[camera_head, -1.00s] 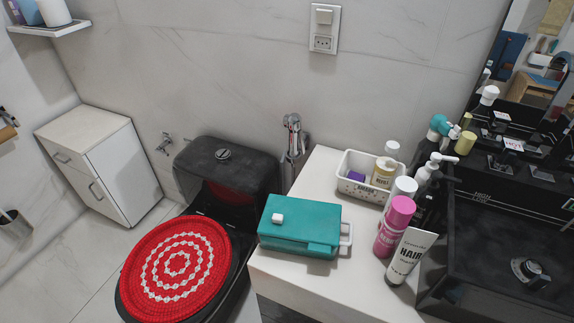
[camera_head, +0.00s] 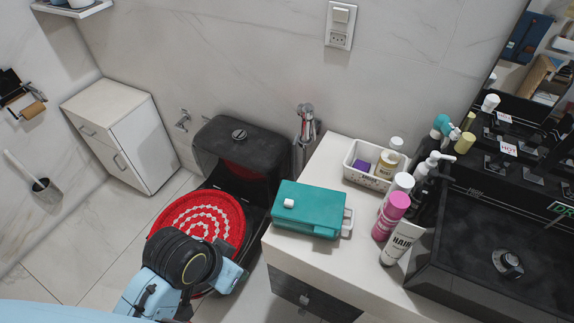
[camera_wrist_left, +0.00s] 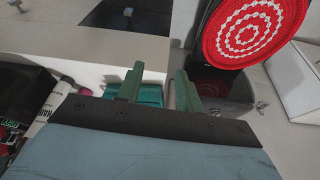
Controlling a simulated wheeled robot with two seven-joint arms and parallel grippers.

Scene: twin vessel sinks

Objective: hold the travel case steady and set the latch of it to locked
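The teal travel case (camera_head: 312,206) lies on the left end of the white counter, with a small white latch knob (camera_head: 288,203) on its top near the left end. Its pale handle (camera_head: 348,222) sticks out at the right side. In the left wrist view the case (camera_wrist_left: 150,94) shows partly, behind and between the fingers. My left gripper (camera_wrist_left: 160,72) has its two green fingers apart, with nothing held; it appears short of the case. In the head view my left arm is low left of the case and its fingers are hidden. My right gripper is not in view.
A white basket (camera_head: 366,178) with jars stands behind the case. A pink can (camera_head: 391,216) and a white hair tube (camera_head: 402,242) stand to its right, beside the black sink (camera_head: 490,215). The black toilet with a red lid cover (camera_head: 200,215) is left of the counter.

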